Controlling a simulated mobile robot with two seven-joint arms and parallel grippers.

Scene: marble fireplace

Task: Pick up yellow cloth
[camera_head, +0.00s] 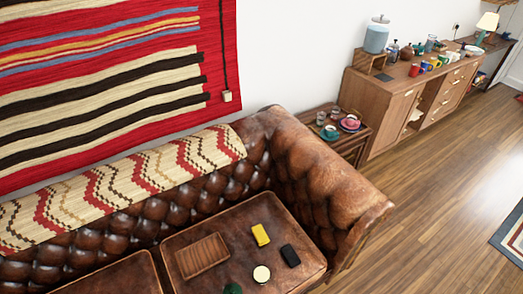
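A small yellow item (260,234), which looks like the folded yellow cloth, lies on the right seat cushion (222,221) of a brown leather sofa. It sits between a brown wooden tray or box on its left and a small black object on its right. Neither of my grippers shows in the head view, so I cannot see where they are relative to the cloth.
Beside the cloth are a brown wooden tray (202,256), a black object (290,255), a cream round object (261,274) and a dark green item (232,289). The tufted sofa arm (325,180) rises to the right. Wooden floor (440,200) lies open beyond it.

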